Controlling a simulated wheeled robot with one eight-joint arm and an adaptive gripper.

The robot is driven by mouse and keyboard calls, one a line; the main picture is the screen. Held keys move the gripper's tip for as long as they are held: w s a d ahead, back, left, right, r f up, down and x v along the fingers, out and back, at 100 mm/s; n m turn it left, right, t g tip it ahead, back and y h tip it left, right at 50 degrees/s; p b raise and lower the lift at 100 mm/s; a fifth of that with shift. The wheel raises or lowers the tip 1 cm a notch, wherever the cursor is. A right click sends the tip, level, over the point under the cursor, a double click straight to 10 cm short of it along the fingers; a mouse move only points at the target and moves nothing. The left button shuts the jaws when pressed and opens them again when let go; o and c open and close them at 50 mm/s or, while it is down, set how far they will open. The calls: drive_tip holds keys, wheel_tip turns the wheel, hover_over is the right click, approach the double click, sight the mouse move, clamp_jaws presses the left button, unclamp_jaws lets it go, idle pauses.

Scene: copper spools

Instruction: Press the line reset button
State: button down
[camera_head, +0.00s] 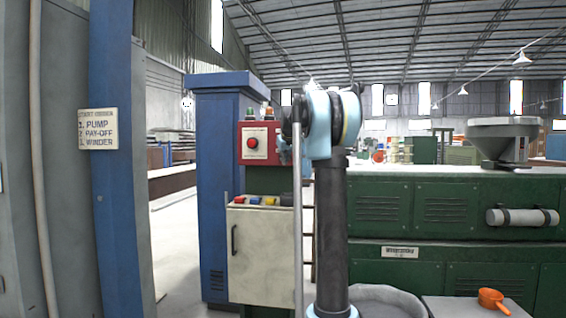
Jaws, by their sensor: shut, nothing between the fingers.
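A red control box (259,145) with a white face carries a round red button (252,143), with small lettering I cannot read. It stands left of my arm. I cannot read which button is the line reset. My arm rises in the middle, with pale blue joints at the top. I cannot make out my gripper's fingers; the arm may hide them.
A sign (97,129) on the blue post at left lists pump, pay-off and winder. A blue column (217,190) stands behind the cabinet. A long green machine (400,205) fills the right. An orange scoop (491,298) lies at lower right. Open floor shows left of the column.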

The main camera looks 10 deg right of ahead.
drive_tip(key=shift+s+a, duration=0.3)
drive_tip(key=shift+s, duration=0.45)
drive_tip(key=s, duration=0.1)
drive_tip(key=s+a, duration=0.1)
drive_tip(key=s, duration=0.2)
drive_tip(key=shift+s+a, duration=0.25)
drive_tip(key=shift+s, duration=0.15)
idle(0.5)
drive_tip(key=s+f+m+g, duration=0.1)
drive_tip(key=s+f+g, duration=0.1)
drive_tip(key=s+f, duration=1.2)
drive_tip(key=s+f+m+g, duration=0.1)
drive_tip(key=s+f+g, duration=0.1)
drive_tip(key=s+f, duration=1.2)
drive_tip(key=s+f+m+g, duration=0.1)
drive_tip(key=s+f+g, duration=0.2)
drive_tip(key=s+f, duration=1.1)
drive_tip(key=s, duration=1.2)
drive_tip(key=shift+m, duration=0.3)
drive_tip(key=shift+s, duration=0.1)
